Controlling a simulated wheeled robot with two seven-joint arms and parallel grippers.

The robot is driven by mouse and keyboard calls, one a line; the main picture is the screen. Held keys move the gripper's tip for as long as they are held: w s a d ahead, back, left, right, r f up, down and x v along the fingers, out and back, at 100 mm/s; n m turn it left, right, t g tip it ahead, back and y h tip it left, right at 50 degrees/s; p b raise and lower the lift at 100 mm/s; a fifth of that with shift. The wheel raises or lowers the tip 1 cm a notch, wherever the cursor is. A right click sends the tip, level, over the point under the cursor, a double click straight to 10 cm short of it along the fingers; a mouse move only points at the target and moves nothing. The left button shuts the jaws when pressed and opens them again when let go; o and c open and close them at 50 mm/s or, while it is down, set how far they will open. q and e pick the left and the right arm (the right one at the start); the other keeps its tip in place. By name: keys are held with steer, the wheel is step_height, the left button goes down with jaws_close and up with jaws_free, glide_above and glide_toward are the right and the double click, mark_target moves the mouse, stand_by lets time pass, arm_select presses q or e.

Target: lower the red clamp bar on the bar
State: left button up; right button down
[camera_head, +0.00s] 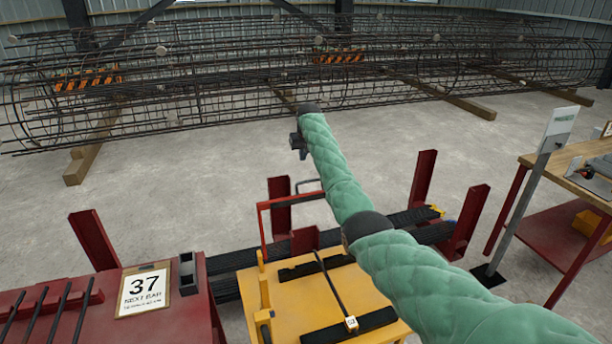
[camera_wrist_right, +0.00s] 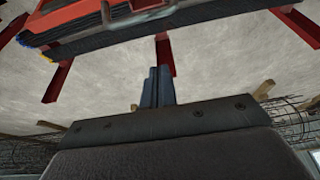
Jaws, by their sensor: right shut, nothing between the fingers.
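The red clamp bar (camera_head: 290,199) stands raised behind the yellow bench (camera_head: 285,325), with a red upright at its left end and a grey handle (camera_head: 308,182) above it. A thin dark bar (camera_head: 334,288) with a small white tag lies across the black pads of the bench. My right gripper (camera_head: 297,146) is beyond the clamp bar, above the floor, apart from it and empty. In the right wrist view its fingers (camera_wrist_right: 156,86) are together, and red parts (camera_wrist_right: 85,17) show at the top. My arm hides part of the clamp area. My left gripper is out of view.
Rebar cages (camera_head: 230,85) on timbers fill the back. Red posts (camera_head: 424,178) and black beams stand behind the bench. A red table with a "37 next bar" sign (camera_head: 144,288) is at the left. A wooden-topped workbench (camera_head: 590,160) is at the right.

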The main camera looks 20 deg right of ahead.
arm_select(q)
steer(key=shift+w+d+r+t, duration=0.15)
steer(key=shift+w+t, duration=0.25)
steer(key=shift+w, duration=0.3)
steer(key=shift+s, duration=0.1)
